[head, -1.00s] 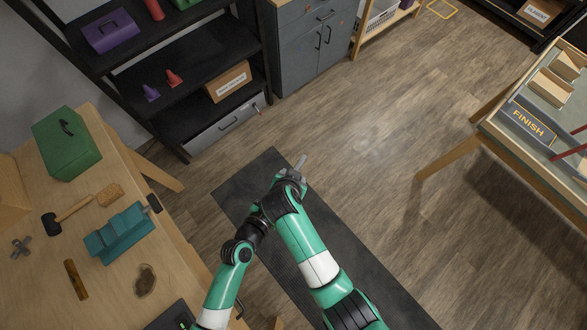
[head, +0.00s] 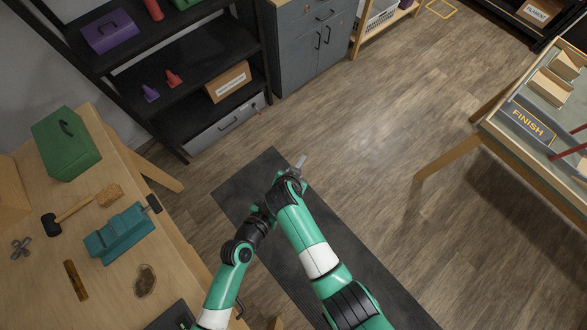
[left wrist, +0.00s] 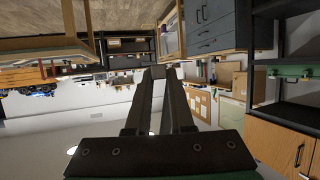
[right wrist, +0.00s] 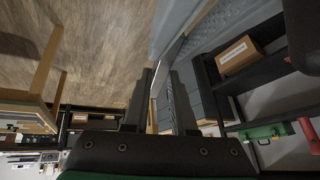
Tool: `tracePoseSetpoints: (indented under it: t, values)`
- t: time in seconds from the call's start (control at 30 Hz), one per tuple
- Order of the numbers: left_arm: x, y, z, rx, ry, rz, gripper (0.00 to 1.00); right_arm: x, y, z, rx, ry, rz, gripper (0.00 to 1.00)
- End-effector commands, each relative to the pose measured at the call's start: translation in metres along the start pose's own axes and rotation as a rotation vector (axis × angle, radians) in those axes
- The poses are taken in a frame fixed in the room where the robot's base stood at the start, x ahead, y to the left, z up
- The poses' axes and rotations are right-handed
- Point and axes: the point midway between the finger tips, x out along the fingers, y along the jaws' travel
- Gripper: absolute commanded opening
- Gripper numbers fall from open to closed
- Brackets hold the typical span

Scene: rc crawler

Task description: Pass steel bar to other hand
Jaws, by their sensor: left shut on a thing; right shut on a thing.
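The grey steel bar (head: 301,162) juts up from where my two arms meet over the dark floor mat. My right gripper (head: 291,174) is shut on it. In the right wrist view the bar (right wrist: 172,58) runs out past the tips of the right gripper (right wrist: 160,75). In the left wrist view the fingers of my left gripper (left wrist: 158,76) come nearly together on a small grey end piece of the bar (left wrist: 158,72). In the head view my right arm hides the left fingertips and the lower part of the bar.
A wooden bench on the left (head: 115,215) holds a green toolbox (head: 66,143), a mallet (head: 85,207) and a teal vise-like block (head: 120,233). A black shelf (head: 190,75) stands behind. A table with a FINISH sign (head: 528,122) is at right. The floor between is clear.

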Motion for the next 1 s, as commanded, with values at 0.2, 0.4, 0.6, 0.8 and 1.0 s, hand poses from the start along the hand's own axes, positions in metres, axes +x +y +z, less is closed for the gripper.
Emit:
tracePoseSetpoints:
  t: [0.2, 0.4, 0.6, 0.8, 1.0]
  values:
    - [0.0, -0.001, 0.0, 0.0, 0.001, -0.002, 0.35, 0.0, 0.0, 0.0, -0.001, 0.0, 0.001, 0.0]
    - [0.0, -0.001, 0.0, 0.0, 0.001, -0.001, 0.55, 0.0, 0.0, 0.0, -0.001, 0.0, 0.001, 0.0]
    - [-0.001, 0.0, 0.0, 0.0, 0.0, -0.001, 0.55, 0.0, 0.0, 0.0, -0.001, 0.0, 0.001, 0.0]
    - [-0.018, 0.0, 0.001, 0.0, 0.0, -0.001, 0.55, 0.0, 0.0, 0.0, 0.0, 0.0, 0.0, 0.0]
    - [-0.064, -0.001, 0.001, -0.001, -0.001, -0.004, 0.55, 0.0, 0.0, 0.0, 0.0, 0.0, 0.0, 0.0]
